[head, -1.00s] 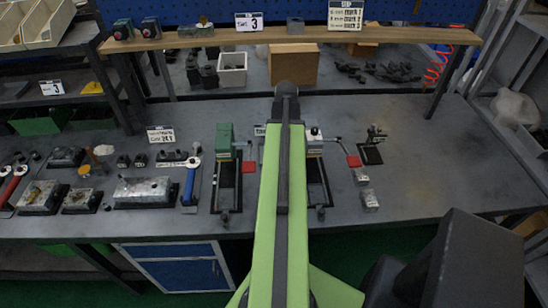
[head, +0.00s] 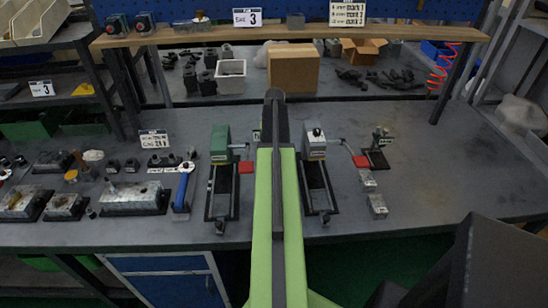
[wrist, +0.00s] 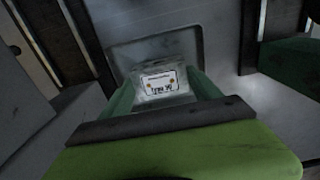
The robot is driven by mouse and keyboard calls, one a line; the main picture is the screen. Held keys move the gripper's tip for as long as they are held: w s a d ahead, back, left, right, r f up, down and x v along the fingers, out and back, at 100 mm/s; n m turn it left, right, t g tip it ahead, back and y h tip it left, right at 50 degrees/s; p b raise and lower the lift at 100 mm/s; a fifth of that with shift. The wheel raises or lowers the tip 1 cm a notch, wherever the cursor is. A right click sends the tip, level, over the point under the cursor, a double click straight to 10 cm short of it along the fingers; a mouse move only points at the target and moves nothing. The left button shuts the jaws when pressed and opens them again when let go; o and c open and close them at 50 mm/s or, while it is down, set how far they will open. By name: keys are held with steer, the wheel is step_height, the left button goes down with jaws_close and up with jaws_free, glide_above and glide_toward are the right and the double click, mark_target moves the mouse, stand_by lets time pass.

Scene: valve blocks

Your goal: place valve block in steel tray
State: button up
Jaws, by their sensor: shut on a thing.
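In the wrist view my gripper (wrist: 161,84) is shut on a small metallic valve block (wrist: 163,82) with a white label, held between two green fingers. A grey steel tray (wrist: 202,46) with rounded corners lies beyond and below the block. I cannot tell whether the block touches it. In the head view my green arm hides the gripper, the held block and the tray. Two other silver blocks (head: 378,206) stand on the bench at the right.
A green vise (head: 221,150) stands left of my arm and a grey vise (head: 316,150) right of it. A red-handled clamp (head: 378,155) is farther right. Blocks on dark plates (head: 135,198) and a blue-handled tool (head: 182,190) lie at left. The bench's far right is fairly clear.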

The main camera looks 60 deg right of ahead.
steer(key=shift+f, duration=0.3)
steer(key=o, duration=2)
step_height(320, 180, up, 12)
steer(key=p, duration=1.2)
steer(key=shift+r, duration=0.2)
